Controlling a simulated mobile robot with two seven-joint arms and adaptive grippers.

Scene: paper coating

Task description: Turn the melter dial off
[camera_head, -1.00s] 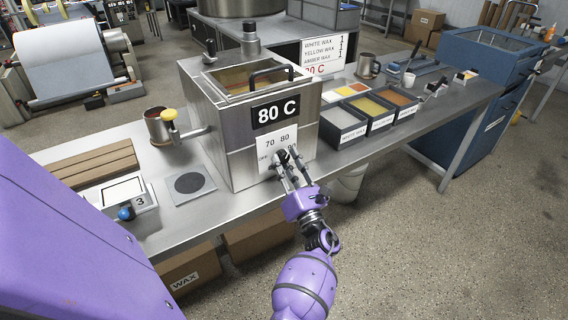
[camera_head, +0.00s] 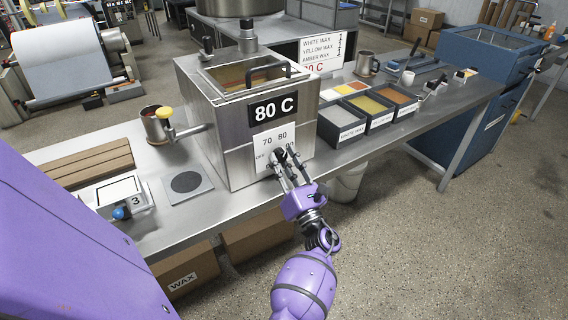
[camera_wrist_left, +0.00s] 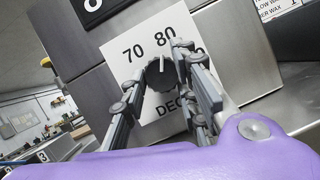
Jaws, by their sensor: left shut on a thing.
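The melter (camera_head: 235,160) is a steel box on the bench with an "80 C" display (camera_head: 273,107). On its front is a white dial plate (camera_head: 277,138) marked OFF, 70 and 80, with a further mark partly covered. The black dial (camera_wrist_left: 158,76) shows in the left wrist view, its white pointer up near the 80. My left gripper (camera_head: 282,163) is shut on the dial, with fingers on both sides of it. The fingers hide the lower plate and part of the right-hand number. My right gripper is not in view.
A cup (camera_head: 156,125) and a yellow-knobbed handle (camera_head: 164,112) are at the melter's left. Wax trays (camera_head: 352,135) stand close on its right. A scale (camera_head: 120,195) and dark-disc plate (camera_head: 187,184) are at the front left. Open floor lies in front.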

